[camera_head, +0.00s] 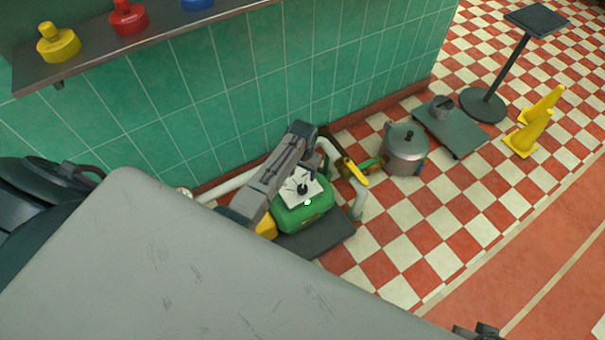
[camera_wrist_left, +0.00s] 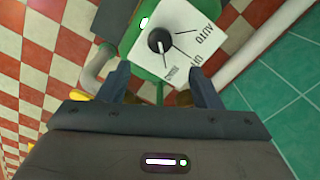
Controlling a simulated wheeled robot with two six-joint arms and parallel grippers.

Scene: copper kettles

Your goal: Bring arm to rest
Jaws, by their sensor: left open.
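My left arm reaches down beside the tiled wall in the head view. My left gripper (camera_wrist_left: 160,82) is open and empty in the left wrist view, with its two fingers apart. The plate sits on a green machine (camera_head: 303,215), which stands on a dark base (camera_head: 318,240) on the floor. I cannot tell any contact between fingers and plate. A dark part at the bottom right edge of the head view may belong to my right arm; its jaws cannot be made out.
Pipes and a yellow lever (camera_head: 355,172) flank the green machine. A metal pot (camera_head: 405,150), a low platform (camera_head: 452,132), a stand (camera_head: 485,104) and yellow cones (camera_head: 527,135) stand to the right. A grey scratched surface (camera_head: 180,270) fills the lower left. Checkered floor is clear at centre right.

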